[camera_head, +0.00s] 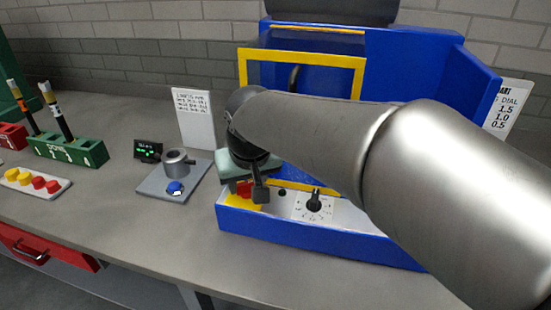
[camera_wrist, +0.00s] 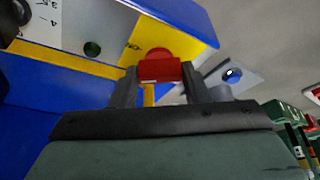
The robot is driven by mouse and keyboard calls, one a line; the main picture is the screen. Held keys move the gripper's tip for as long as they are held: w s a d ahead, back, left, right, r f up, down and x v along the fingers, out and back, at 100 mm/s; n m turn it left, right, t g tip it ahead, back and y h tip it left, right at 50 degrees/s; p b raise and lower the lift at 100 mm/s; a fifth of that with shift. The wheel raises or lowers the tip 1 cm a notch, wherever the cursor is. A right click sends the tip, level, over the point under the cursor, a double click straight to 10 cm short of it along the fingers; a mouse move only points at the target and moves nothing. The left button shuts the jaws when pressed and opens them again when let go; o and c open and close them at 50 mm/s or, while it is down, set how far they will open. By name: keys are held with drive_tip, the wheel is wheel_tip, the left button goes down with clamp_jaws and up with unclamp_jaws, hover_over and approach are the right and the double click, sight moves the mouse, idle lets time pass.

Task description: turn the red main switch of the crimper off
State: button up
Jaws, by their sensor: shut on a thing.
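The crimper (camera_head: 290,244) is a blue machine with a yellow guard frame. Its red main switch (camera_head: 244,188) sits on a yellow plate (camera_head: 238,201) at the left end of the front panel, partly hidden by my gripper (camera_head: 254,190) in the head view. In the wrist view, the red switch (camera_wrist: 158,66) lies between the two dark fingers of my gripper (camera_wrist: 157,84), with its bar across the gap. The fingers are shut on it. Small markings on the yellow plate are too small to read.
A black dial (camera_head: 314,202) with a printed scale and a small dark button (camera_head: 282,192) are right of the switch. Left stand a grey fixture (camera_head: 176,168) with a blue button, a small display (camera_head: 148,150), a sign (camera_head: 193,115) and a green block (camera_head: 75,150). The front bench is clear.

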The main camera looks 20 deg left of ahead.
drive_tip(key=shift+r+n+g, duration=0.1)
drive_tip(key=shift+n+g, duration=0.2)
drive_tip(key=shift+n, duration=0.7)
drive_tip(key=shift+y, duration=0.3)
drive_tip(key=o, duration=1)
drive_tip(key=shift+d+r, duration=0.2)
drive_tip(key=shift+r, duration=0.2)
drive_tip(key=s+d, duration=0.2)
drive_tip(key=d, duration=0.1)
drive_tip(key=s+d+b, duration=0.1)
drive_tip(key=s+d, duration=0.1)
drive_tip(key=d, duration=0.1)
drive_tip(key=s+d, duration=0.3)
drive_tip(key=shift+s+d+r, duration=0.1)
drive_tip(key=shift+d, duration=0.3)
